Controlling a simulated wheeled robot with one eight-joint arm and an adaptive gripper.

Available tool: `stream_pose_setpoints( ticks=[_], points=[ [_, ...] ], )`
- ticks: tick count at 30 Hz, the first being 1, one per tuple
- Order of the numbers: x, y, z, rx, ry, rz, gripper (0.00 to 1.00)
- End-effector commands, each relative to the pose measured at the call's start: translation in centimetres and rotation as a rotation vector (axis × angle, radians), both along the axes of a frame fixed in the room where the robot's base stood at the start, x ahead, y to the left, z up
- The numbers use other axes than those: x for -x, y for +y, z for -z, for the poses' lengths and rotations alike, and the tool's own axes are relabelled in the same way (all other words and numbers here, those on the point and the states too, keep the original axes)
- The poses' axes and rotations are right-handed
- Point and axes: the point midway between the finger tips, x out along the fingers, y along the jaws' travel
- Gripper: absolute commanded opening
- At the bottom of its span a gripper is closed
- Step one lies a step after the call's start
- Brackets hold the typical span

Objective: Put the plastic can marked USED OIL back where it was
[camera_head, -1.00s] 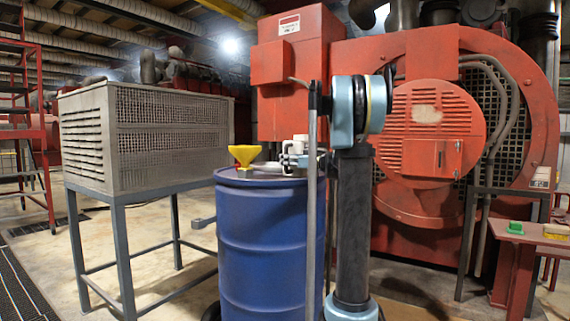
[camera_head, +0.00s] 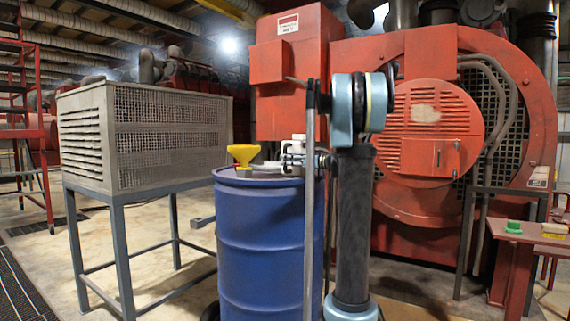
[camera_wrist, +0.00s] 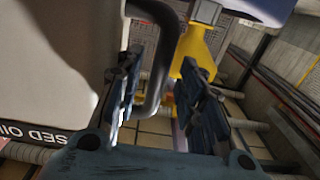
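The pale can (camera_wrist: 60,60) fills the left of the wrist view, with the letters "SED OIL" upside down at its lower left edge. Its dark curved handle (camera_wrist: 160,70) passes between the two fingers of my gripper (camera_wrist: 162,78), nearer the left finger. The fingers stand apart, with a visible gap beside the handle. In the head view my gripper (camera_head: 291,159) is low over the top of the blue drum (camera_head: 262,245), right of the yellow funnel (camera_head: 243,155). The can is mostly hidden there by my gripper and arm. The funnel also shows in the wrist view (camera_wrist: 194,48).
A grey mesh-sided box on a metal stand (camera_head: 140,140) is left of the drum. A large red engine housing (camera_head: 440,130) stands behind. A red bench (camera_head: 520,233) with a green and a yellow item is at right. Open floor lies at left.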

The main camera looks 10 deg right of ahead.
Motion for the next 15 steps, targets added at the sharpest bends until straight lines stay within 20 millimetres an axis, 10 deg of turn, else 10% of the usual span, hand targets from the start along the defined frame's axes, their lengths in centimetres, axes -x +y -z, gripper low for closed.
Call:
stream_pose_setpoints(
  ticks=[15],
  points=[
    [5.0,-6.6,0.0,0.0,0.0,0.002,0.35]
  ],
)
